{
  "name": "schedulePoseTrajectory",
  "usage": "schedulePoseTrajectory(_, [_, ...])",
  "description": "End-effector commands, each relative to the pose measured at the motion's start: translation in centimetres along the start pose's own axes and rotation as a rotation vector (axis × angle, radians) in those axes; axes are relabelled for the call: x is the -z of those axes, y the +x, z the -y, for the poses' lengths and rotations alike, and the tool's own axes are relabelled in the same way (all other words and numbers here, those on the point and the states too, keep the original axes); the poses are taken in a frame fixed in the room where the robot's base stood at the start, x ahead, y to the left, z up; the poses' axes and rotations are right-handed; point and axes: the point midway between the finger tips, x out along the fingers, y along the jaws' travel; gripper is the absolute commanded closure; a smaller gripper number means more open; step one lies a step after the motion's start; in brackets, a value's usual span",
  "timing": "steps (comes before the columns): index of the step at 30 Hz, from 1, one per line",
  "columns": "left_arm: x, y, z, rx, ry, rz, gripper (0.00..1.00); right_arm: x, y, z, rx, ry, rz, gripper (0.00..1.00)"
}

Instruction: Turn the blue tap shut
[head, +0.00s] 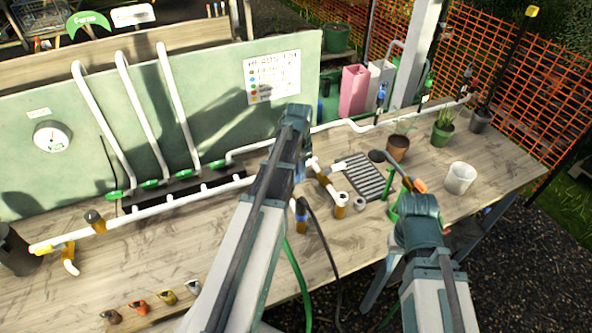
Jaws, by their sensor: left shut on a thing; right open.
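A blue tap handle (381,95) stands upright on the white pipe at the back right of the bench; how far it is turned is too small to tell. A blue-topped brown fitting (301,217) is in the middle of the bench, directly under my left gripper (300,190). My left gripper points down and is shut, apparently on this fitting's top; its fingertips are mostly hidden behind my arm. My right gripper (404,200) is open over the right part of the bench, partly hidden by its own wrist.
A white pipe with green taps (150,184) runs along the green panel. Several coloured nozzles (138,307) line the front.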

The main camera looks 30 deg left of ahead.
Motion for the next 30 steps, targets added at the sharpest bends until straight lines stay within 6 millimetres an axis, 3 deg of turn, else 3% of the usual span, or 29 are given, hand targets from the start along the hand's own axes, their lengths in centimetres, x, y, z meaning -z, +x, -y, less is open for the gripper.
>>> schedulePoseTrajectory(12, [-0.2, 0.0, -1.1, 0.0, 0.211, 0.0, 1.0, 0.0, 0.0, 0.0, 0.0, 0.0, 0.0, 0.5])
schedulePoseTrajectory(30, [-0.2, 0.0, -1.3, -0.001, 0.256, 0.001, 1.0, 0.0, 0.0, 0.0, 0.0, 0.0, 0.0, 0.5])
